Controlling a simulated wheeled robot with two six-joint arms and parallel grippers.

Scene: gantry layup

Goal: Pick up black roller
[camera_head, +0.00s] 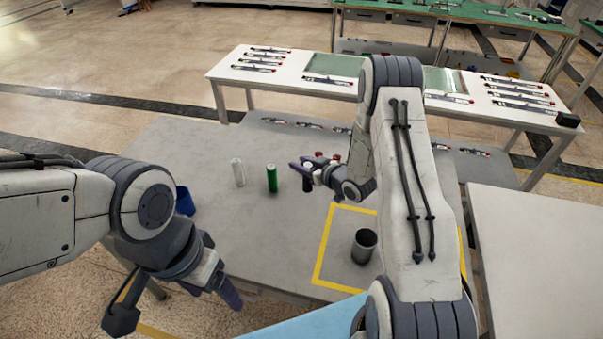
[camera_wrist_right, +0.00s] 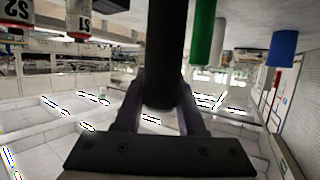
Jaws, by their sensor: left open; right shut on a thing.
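The black roller (camera_head: 308,182) is upright at the middle of the grey table (camera_head: 200,150). My right gripper (camera_head: 304,170) is shut on it. In the right wrist view, the black roller (camera_wrist_right: 164,50) stands between the two fingers (camera_wrist_right: 158,112), its far end cut off by the frame's top. I cannot tell whether its base touches the table. My left gripper (camera_head: 176,306) is open and empty at the lower left, in front of the table's near edge and well away from the roller.
A green roller (camera_head: 272,179) and a white roller (camera_head: 238,172) stand just left of the black one. A blue container (camera_head: 185,201) is beside my left arm. A dark grey cup (camera_head: 365,247) stands inside a yellow taped square (camera_head: 325,250). A white table (camera_head: 215,72) is behind.

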